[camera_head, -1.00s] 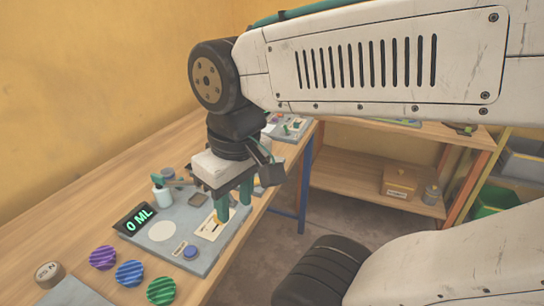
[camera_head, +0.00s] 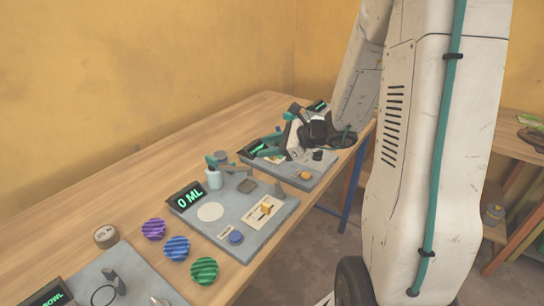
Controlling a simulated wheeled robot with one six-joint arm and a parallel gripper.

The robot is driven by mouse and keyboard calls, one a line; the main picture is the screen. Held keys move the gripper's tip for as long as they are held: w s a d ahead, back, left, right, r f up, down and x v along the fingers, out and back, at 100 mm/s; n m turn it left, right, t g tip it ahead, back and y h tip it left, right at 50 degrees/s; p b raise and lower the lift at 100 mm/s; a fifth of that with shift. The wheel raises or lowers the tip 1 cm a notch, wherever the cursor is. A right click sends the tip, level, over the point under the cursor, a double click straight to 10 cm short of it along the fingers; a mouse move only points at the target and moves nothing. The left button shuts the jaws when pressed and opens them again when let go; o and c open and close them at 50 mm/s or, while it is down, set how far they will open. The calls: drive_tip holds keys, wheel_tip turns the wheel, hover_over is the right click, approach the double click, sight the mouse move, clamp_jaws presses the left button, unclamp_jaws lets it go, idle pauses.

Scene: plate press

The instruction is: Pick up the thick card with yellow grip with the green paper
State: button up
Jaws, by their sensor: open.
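A yellow grip (camera_head: 266,209) stands on a pale card (camera_head: 257,220), which lies on the right side of the nearer grey station board (camera_head: 222,236). No green paper can be made out. My gripper (camera_head: 262,146) is open over the farther station board (camera_head: 291,182), well beyond the yellow grip and apart from it. It points to the left, and I see nothing between its teal fingers. My wrist hides part of the farther board.
A "0 ML" display (camera_head: 187,196), a small bottle (camera_head: 214,179), a blue button (camera_head: 236,237) and a white disc (camera_head: 210,212) are on the nearer board. Purple (camera_head: 153,229), blue (camera_head: 176,248) and green (camera_head: 204,270) ribbed discs lie in front. The table's back left is clear.

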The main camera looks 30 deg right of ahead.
drive_tip(key=d+f+m+h, duration=0.1)
drive_tip(key=d+f+m, duration=0.1)
drive_tip(key=d, duration=0.1)
drive_tip(key=w+d+f+m+t+h, duration=0.1)
drive_tip(key=d+f+m, duration=0.1)
drive_tip(key=d, duration=0.1)
drive_tip(key=w+d+f+m+t+h, duration=0.1)
drive_tip(key=d+f+m, duration=0.1)
drive_tip(key=d, duration=0.1)
drive_tip(key=shift+d, duration=0.1)
drive_tip(key=x, duration=0.6)
drive_tip(key=shift+w+f, duration=0.1)
drive_tip(key=shift+f, duration=0.1)
drive_tip(key=shift+w+f, duration=0.15)
drive_tip(key=shift+w, duration=0.3)
drive_tip(key=shift+t, duration=0.3)
clamp_jaws()
